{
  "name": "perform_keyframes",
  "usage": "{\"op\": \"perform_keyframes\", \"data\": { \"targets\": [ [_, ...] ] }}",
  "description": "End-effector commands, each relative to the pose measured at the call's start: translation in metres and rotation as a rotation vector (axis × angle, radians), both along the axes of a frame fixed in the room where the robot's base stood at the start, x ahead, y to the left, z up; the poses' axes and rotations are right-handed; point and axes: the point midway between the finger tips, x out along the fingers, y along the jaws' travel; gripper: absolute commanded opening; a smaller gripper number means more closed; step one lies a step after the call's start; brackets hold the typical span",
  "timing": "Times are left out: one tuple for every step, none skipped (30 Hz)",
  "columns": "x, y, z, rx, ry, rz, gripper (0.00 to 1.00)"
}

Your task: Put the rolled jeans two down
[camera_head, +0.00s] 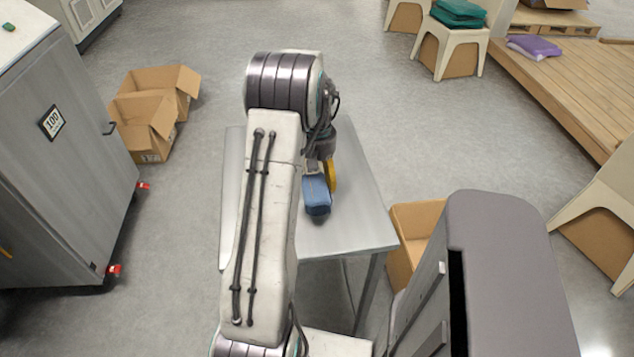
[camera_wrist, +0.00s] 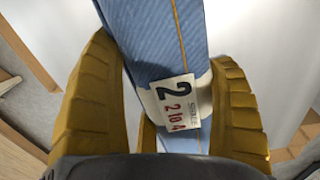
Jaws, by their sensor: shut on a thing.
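The rolled jeans two (camera_head: 316,196) are a blue denim roll, seen in the head view at the end of my arm, over the grey metal table (camera_head: 345,232). In the wrist view the roll (camera_wrist: 165,45) runs lengthwise between the two yellow fingers, with a white band and a tag marked 2. My gripper (camera_wrist: 170,110) is shut on the roll, one finger on each side. In the head view one yellow finger shows beside the roll and my arm hides the rest. I cannot tell whether the roll touches the tabletop.
A grey cabinet (camera_head: 60,150) marked 100 stands at the left, with open cardboard boxes (camera_head: 150,110) behind it. A dark grey machine (camera_head: 510,260) stands at the right front, next to another box (camera_head: 415,220). A wooden platform (camera_head: 560,80) with purple cloth is at the upper right.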

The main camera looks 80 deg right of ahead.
Motion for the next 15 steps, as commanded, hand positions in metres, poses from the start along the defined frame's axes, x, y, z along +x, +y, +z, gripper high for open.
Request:
{"op": "perform_keyframes", "data": {
  "targets": [
    [0.000,0.000,-0.007,0.002,0.000,0.000,0.43],
    [0.000,0.001,-0.011,0.002,0.000,0.000,0.43],
    [0.000,0.001,-0.015,0.002,0.000,0.000,0.43],
    [0.000,0.000,-0.019,0.002,0.000,0.000,0.43],
    [0.000,0.001,-0.022,0.003,0.000,0.000,0.43],
    [0.000,0.001,-0.025,0.002,0.000,0.000,0.43],
    [0.000,0.000,-0.026,0.001,0.000,0.000,0.43],
    [0.000,0.000,-0.028,0.000,0.000,0.000,0.43],
    [0.000,0.000,-0.029,0.000,0.000,0.000,0.43],
    [0.000,0.000,-0.030,0.000,0.000,0.000,0.43],
    [0.000,0.000,-0.030,-0.001,0.000,0.000,0.43],
    [0.000,0.000,-0.030,-0.001,0.000,0.000,0.43],
    [0.000,0.000,-0.030,-0.001,0.000,0.000,0.43],
    [0.000,0.000,-0.030,-0.001,0.000,0.000,0.43],
    [0.000,0.000,-0.030,-0.001,0.000,0.000,0.43]
  ]
}}
